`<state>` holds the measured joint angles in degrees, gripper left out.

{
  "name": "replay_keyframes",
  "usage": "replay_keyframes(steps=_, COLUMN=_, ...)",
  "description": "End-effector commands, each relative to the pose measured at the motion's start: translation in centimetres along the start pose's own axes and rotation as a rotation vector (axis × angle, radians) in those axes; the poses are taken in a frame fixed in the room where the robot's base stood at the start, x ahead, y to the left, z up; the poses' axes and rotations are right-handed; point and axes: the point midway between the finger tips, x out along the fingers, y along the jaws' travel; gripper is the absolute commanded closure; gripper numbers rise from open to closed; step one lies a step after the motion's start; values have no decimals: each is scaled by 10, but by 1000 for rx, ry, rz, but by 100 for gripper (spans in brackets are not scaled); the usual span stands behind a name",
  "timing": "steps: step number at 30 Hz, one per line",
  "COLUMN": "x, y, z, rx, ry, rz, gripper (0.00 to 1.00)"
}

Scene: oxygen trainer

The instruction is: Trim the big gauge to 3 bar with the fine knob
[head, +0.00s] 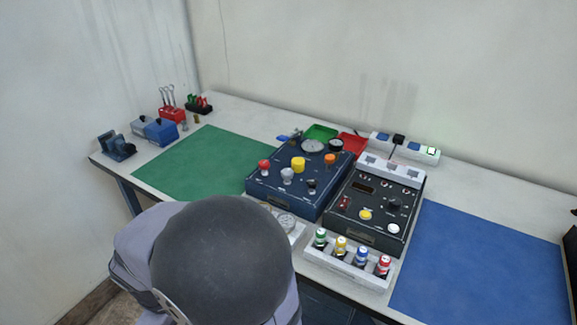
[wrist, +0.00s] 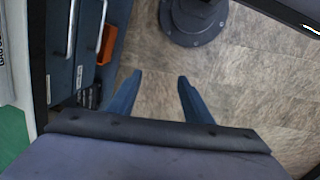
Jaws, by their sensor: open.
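A dark blue gauge panel (head: 284,200) stands on the bench in the middle of the head view. The big gauge (head: 313,146) is a round pale dial at its back edge; its needle is too small to read. A red knob (head: 263,166), a silver knob (head: 287,174), a yellow knob (head: 298,164), an orange knob (head: 330,159) and a black knob (head: 311,184) sit on the panel. I cannot tell which is the fine knob. My gripper (wrist: 160,82) is open and empty in the wrist view, above the floor, away from the panel. My arm hides it in the head view.
A black panel (head: 347,221) with a yellow button stands to the right. A white rack (head: 349,268) of coloured-capped bottles stands in front. Green (head: 203,160) and blue (head: 478,265) mats lie clear. A power strip (head: 405,148) lies behind. Drawer handles (wrist: 71,28) show in the wrist view.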

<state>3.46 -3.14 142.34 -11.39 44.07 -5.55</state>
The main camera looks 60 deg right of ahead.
Motion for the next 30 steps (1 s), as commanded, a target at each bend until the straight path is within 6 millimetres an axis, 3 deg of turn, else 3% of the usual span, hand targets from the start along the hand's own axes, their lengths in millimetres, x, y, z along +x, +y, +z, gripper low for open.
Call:
replay_keyframes(steps=5, x=-13, y=89, z=2, rx=-265, ry=-150, rz=186, gripper=54)
replay_keyframes(steps=12, x=-44, y=231, z=8, rx=-658, ry=-458, rz=432, gripper=54)
replay_keyframes(steps=15, x=-59, y=277, z=9, rx=-781, ry=-581, rz=501, gripper=54)
replay_keyframes(steps=18, x=-69, y=314, z=10, rx=-876, ry=-692, rz=547, gripper=54)
replay_keyframes(steps=22, x=-76, y=347, z=17, rx=-954, ry=-820, rz=573, gripper=54)
replay_keyframes(steps=25, x=-80, y=362, z=19, rx=-990, ry=-879, rz=585, gripper=54)
replay_keyframes(steps=30, x=-82, y=370, z=20, rx=-1010, ry=-913, rz=592, gripper=54)
